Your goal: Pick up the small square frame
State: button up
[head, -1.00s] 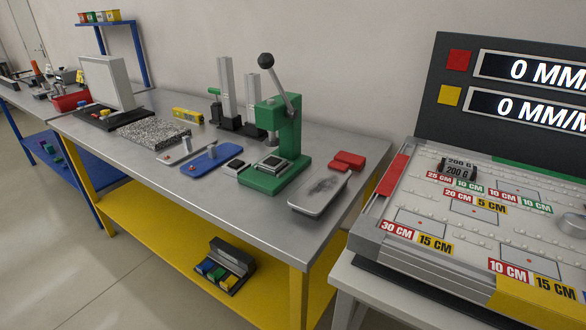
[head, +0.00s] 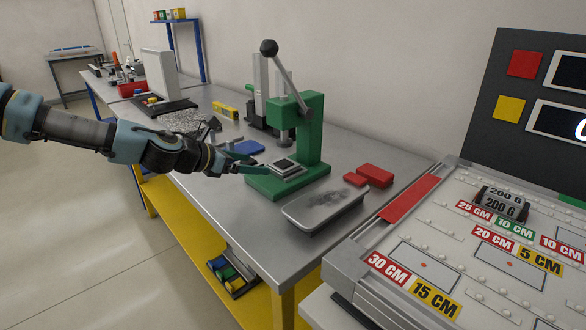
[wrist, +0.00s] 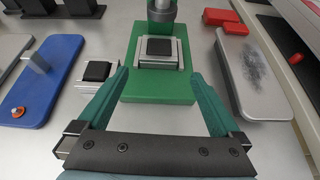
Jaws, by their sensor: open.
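Two small square frames with dark centres show in the wrist view. One silver frame (wrist: 158,48) sits on the base of the green press (wrist: 120,88), under its ram; it also shows in the head view (head: 286,166). The other frame (wrist: 97,73) lies on the table left of the press, beside my left finger. In the head view my arm seems to hide this second one. My gripper (wrist: 158,74) is open and empty, its teal fingers spread toward the press base. In the head view my gripper (head: 258,168) is at the left edge of the press base.
The press lever and column rise behind the frame. A grey tray (head: 325,208) and red blocks (head: 375,175) are right of the press. A blue plate (wrist: 42,80) with an orange knob lies at left. A weight board (head: 470,270) stands at right.

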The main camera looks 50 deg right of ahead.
aim_at(279, 163)
jog(key=x, duration=0.2)
jog(key=r+p+x, duration=0.1)
jog(key=x, duration=0.2)
jog(key=shift+d, duration=0.15)
jog(key=p+x, duration=0.2)
jog(key=x, duration=0.3)
jog(key=shift+d+f+p, duration=0.1)
jog(key=shift+d+p, duration=0.15)
jog(key=shift+p, duration=0.05)
jog(key=shift+w+d+f, duration=0.1)
jog(key=shift+d+f, duration=0.15)
jog(key=shift+d, duration=0.05)
jog(key=c, duration=1.4)
